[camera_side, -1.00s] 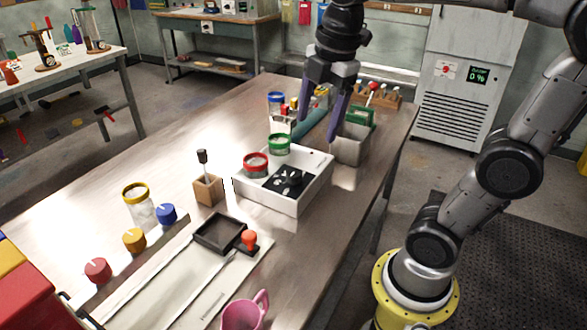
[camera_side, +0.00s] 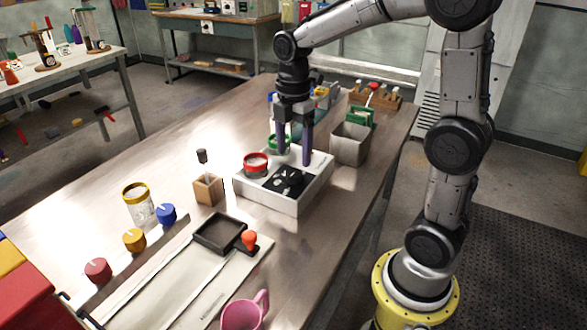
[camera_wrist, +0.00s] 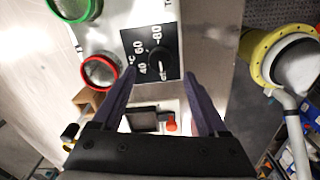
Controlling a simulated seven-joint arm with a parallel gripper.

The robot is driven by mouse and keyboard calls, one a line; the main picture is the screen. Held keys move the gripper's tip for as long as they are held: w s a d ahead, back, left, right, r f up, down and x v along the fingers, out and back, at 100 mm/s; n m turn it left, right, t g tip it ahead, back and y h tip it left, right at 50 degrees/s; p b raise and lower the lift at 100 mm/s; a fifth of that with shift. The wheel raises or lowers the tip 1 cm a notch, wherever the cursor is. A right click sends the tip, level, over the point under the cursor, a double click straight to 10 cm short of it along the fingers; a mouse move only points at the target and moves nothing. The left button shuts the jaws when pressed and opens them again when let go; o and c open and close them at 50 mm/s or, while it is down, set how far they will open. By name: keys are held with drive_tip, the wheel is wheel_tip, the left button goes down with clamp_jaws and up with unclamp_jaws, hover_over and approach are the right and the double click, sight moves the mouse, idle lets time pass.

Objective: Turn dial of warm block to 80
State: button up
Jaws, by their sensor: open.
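The warm block (camera_side: 262,198) is a white box on the table. On its top are a black dial plate and a black dial (camera_side: 289,180). In the wrist view the black dial (camera_wrist: 158,58) sits on a plate with 40, 60 and 80 marked around it; its white pointer line is toward the lower edge of the plate, away from the 80. A red-rimmed jar (camera_side: 256,165) and a green-rimmed jar (camera_side: 272,143) stand in the block. My gripper (camera_side: 294,160) is open and empty above the block, its purple fingers pointing down near the dial.
A grey bin (camera_side: 350,146) stands right of the block. A wooden holder (camera_side: 208,189) stands left of it. A black tray (camera_side: 216,233), an orange-knobbed tool (camera_side: 249,239) and a pink mug (camera_side: 244,312) are in front.

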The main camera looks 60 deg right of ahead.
sight(294, 173)
wheel_tip(294, 173, down, 6)
drive_tip(key=shift+r, duration=0.15)
drive_tip(key=shift+c, duration=0.2)
clamp_jaws()
